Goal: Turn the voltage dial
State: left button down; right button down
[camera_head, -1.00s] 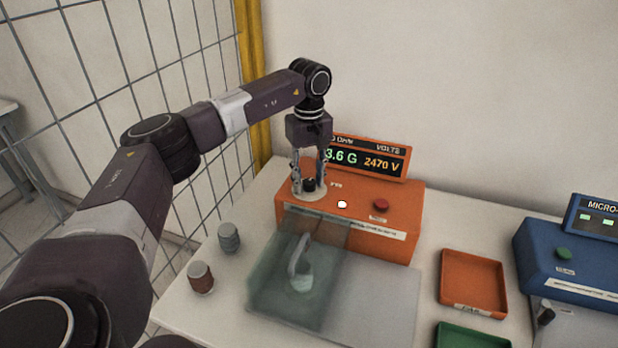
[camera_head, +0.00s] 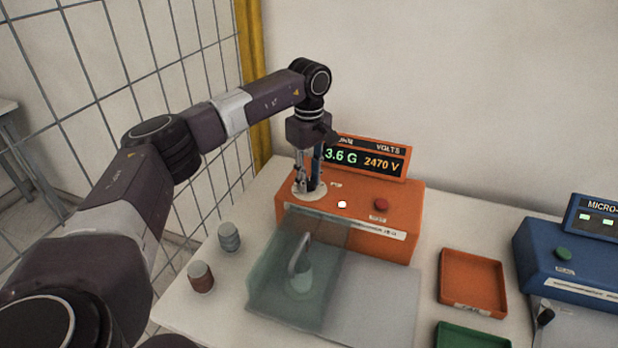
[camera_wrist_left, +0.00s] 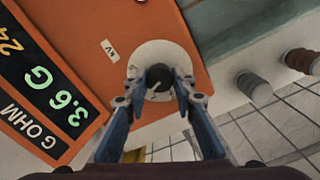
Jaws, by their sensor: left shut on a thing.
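The voltage dial (camera_wrist_left: 159,80) is a black knob on a round white plate, on top of the orange tester (camera_head: 400,228). My left gripper (camera_head: 308,190) points down over it from above. In the left wrist view the two fingers (camera_wrist_left: 158,92) are shut on the dial, one on each side. In the head view the fingers mostly hide the dial. The display (camera_head: 366,157) reads 3.6 G and 2470 V. My right gripper is in neither view.
A red button (camera_head: 381,205) and a lit white button (camera_head: 342,204) sit right of the dial. A clear cover (camera_head: 270,275) stands in front. Two small cylinders (camera_head: 229,237) (camera_head: 201,277) are at left. An orange tray (camera_head: 473,283), a green tray (camera_head: 470,337) and a blue device (camera_head: 570,262) are at right.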

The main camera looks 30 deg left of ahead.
pick_arm(q)
jog(key=n, duration=1.3)
jog(key=shift+n+p, duration=0.3)
jog(key=shift+n, duration=0.1)
jog(key=n, duration=0.4)
jog(key=shift+r, duration=0.1)
jog(key=shift+n, duration=2.7)
jog(key=c, duration=1.6)
grip_release()
jog(key=shift+d, duration=0.1)
